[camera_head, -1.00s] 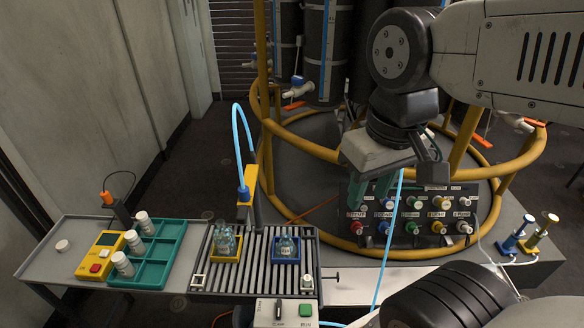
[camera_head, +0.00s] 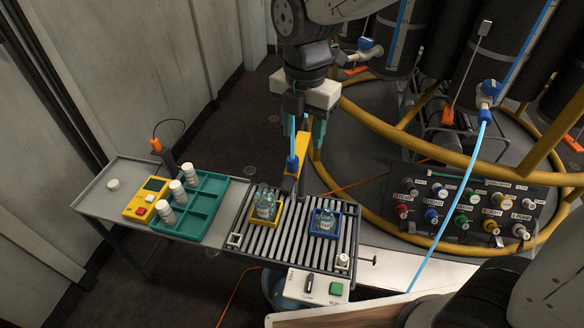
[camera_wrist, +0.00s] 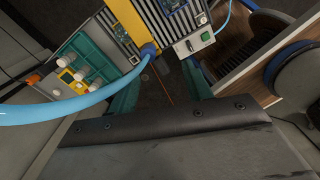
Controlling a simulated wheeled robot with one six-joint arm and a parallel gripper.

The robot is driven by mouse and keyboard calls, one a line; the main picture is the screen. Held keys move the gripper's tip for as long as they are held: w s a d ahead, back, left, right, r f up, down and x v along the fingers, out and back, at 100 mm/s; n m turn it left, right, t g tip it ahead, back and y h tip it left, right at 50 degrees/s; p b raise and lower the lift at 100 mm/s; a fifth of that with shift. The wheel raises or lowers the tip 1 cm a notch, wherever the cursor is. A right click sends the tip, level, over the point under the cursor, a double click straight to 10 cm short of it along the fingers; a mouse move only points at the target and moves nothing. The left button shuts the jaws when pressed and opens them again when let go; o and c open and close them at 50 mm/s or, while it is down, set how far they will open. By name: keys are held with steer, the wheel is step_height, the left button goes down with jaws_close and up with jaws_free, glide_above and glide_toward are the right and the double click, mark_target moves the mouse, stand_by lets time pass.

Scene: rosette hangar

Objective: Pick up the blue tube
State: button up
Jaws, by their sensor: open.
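A light-blue tube rises from a blue fitting (camera_head: 292,163) on a yellow arm (camera_head: 302,150) above the roller table. In the wrist view the blue tube (camera_wrist: 75,112) curves from the fitting to the left edge, passing in front of my left finger. My gripper (camera_head: 303,136) is open, with teal fingers pointing down just above the fitting. Its upper part hides some of the tube. A second light-blue tube (camera_head: 462,195) hangs from a blue-capped valve at the right and runs down in front of the panel.
A roller table (camera_head: 290,240) carries a yellow tray (camera_head: 279,222) and a blue tray (camera_head: 335,234) with bottles. A teal rack (camera_head: 208,208) holds white jars at left. A yellow rail (camera_head: 420,146) and a connector panel (camera_head: 465,212) stand at right.

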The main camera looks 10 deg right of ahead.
mark_target(293, 158)
steer(key=shift+w+a+f+n, duration=0.2)
steer(key=shift+a+f+n, duration=0.35)
steer(key=shift+f+n, duration=0.05)
steer(key=shift+w+a+f+n, duration=0.15)
steer(key=shift+a+f+n, duration=0.35)
steer(key=shift+f+n, duration=0.1)
steer(key=f, duration=0.6)
steer(key=shift+w+d+f, duration=0.2)
steer(key=shift+w+f, duration=0.15)
steer(key=c, duration=1)
